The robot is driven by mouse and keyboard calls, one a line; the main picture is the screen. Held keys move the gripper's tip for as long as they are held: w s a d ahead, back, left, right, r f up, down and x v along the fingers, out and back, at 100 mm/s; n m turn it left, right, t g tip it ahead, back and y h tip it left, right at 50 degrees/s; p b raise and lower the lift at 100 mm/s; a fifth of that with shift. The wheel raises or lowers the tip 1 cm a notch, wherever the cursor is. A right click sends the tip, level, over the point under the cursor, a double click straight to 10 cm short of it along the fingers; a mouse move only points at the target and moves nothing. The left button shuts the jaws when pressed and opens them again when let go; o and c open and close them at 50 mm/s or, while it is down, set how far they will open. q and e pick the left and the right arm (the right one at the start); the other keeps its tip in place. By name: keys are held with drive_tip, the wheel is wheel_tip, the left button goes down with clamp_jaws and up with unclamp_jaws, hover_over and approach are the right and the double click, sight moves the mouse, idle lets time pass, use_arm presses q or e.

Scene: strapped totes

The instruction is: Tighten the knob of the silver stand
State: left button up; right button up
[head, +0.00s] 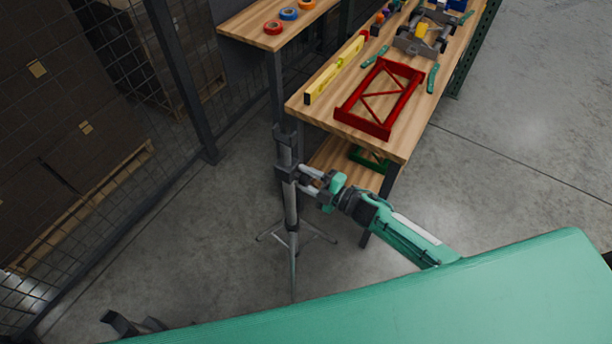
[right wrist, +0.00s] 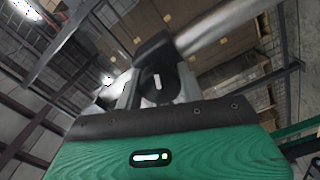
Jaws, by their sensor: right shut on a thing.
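The silver stand (head: 291,205) is an upright tripod with a dark clamp collar on its column and splayed legs on the concrete floor. My right gripper (head: 304,179) reaches it from the right, at the collar. In the right wrist view the dark round knob (right wrist: 158,84) with a white mark sits between the fingers of my right gripper (right wrist: 158,92), which is shut on it. The stand's bright tube (right wrist: 215,28) runs behind. In the head view the knob is hidden by the fingers. A dark part at the lower left looks like my left gripper (head: 125,324); its jaws are unclear.
A wooden workbench (head: 305,107) stands just right of the stand, with a red frame (head: 380,98) and a yellow level (head: 336,69) on it. A mesh fence (head: 105,190) runs along the left. Floor left of the stand is clear.

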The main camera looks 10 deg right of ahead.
drive_tip(key=m+p, duration=0.1)
drive_tip(key=m, duration=0.4)
drive_tip(key=shift+m, duration=0.4)
drive_tip(key=m+p, duration=0.1)
drive_tip(key=m, duration=0.4)
drive_tip(key=shift+m, duration=0.3)
drive_tip(key=shift+f, duration=0.1)
drive_tip(key=o, duration=1)
drive_tip(key=shift+b+v, duration=1.65)
drive_tip(key=shift+v, duration=5.3)
